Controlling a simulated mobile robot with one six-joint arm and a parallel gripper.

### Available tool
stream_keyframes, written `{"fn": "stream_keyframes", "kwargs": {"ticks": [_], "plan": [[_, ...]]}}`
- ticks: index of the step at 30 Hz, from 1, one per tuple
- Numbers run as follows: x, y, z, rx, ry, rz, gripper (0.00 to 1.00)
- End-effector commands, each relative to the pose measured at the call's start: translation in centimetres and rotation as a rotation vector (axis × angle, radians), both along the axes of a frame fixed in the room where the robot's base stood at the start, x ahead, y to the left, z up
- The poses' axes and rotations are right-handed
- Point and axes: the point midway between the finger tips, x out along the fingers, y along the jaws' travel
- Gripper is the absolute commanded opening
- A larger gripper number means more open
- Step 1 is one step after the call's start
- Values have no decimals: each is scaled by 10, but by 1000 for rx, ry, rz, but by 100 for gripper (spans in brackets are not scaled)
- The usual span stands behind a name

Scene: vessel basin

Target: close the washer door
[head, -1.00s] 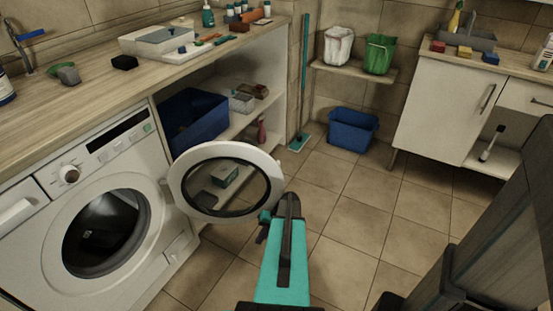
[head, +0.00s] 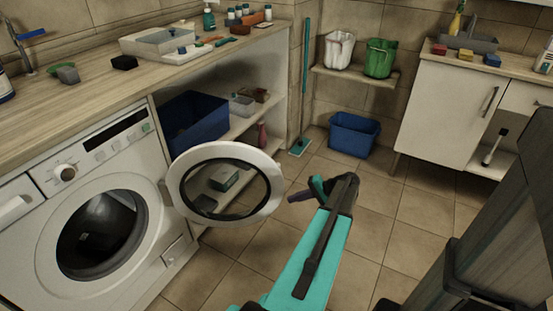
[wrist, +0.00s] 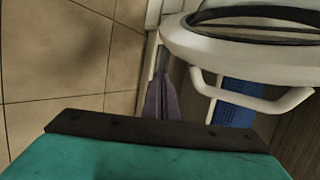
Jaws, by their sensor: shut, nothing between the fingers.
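The white front-loading washer (head: 150,225) stands at the left under the counter, its round opening uncovered. Its door, a white ring (head: 277,188) around dark glass, is swung wide open to the right of the opening. The door rim (wrist: 190,38) fills the upper right of the wrist view, with a white bar handle (wrist: 250,106) in front of it. My gripper (head: 298,196) is just right of the door in the head view, apart from it and empty. Its fingers (wrist: 164,102) are shut, left of the handle in the wrist view.
Open shelves with a blue bin (head: 196,128) lie behind the door. A mop (head: 302,142) and a blue tub (head: 354,134) stand at the back. A white cabinet (head: 440,110) is at the right. The tiled floor between is clear.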

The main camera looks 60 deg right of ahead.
Motion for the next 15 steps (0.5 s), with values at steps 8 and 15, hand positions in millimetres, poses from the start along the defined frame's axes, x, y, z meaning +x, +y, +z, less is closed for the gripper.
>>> {"fn": "stream_keyframes", "kwargs": {"ticks": [8, 15], "plan": [[8, -19, 120, 33, -319, -27, 0], [-1, -26, 199, 38, -528, -18, 0]]}}
